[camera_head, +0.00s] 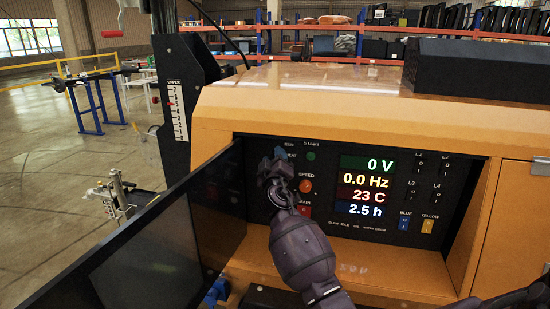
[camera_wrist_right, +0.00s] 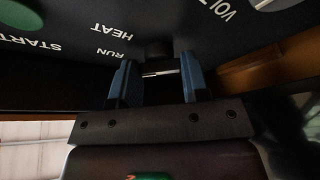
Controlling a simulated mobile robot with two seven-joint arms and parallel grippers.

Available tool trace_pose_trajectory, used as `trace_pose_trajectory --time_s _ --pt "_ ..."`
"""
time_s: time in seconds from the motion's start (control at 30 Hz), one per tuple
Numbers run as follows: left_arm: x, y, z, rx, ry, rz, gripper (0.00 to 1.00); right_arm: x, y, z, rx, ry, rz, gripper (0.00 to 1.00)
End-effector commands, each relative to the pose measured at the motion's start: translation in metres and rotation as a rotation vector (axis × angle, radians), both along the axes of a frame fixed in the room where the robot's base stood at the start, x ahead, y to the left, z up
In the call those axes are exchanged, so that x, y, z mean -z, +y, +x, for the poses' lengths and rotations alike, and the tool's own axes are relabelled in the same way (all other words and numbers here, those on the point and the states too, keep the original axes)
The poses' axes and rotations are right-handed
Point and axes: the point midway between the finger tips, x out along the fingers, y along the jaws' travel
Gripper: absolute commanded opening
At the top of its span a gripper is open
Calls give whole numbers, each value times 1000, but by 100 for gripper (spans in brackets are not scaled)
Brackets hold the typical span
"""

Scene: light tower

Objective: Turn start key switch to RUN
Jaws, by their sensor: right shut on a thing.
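The start key switch (camera_wrist_right: 160,72) shows in the right wrist view as a dark round base with a thin silver key edge lying nearly level between my fingers. The labels RUN, HEAT and START are on the dark control panel (camera_head: 330,235) beside it, upside down in the wrist view. My right gripper (camera_head: 277,160) is at the upper left of the panel in the head view, and hides the switch there. Its blue fingers (camera_wrist_right: 158,76) are shut on the key from both sides. Which label the key points at is not clear. My left gripper is not in view.
A green START button (camera_head: 311,156) is right of the gripper. An orange speed knob (camera_head: 306,186) and a red knob (camera_head: 305,211) lie close to my arm. The lit display (camera_head: 366,187) reads 0 V. An open dark door (camera_head: 165,245) stands at left.

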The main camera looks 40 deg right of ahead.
Motion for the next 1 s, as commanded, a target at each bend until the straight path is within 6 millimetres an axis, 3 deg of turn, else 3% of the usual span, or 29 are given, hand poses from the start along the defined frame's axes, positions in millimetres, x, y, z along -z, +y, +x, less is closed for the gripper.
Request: trace_pose_trajectory --time_s 0.27,0.3,0.47,0.77,1.0 --pt "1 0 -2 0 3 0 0 2 0 0 0 3 -1 19" --pt "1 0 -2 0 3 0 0 2 0 0 0 3 -1 46" --pt "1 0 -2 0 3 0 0 1 0 0 0 2 0 68" --pt "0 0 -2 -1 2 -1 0 1 1 -1 -1 1 0 68" --pt "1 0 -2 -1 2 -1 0 10 16 -24 0 2 2 68"
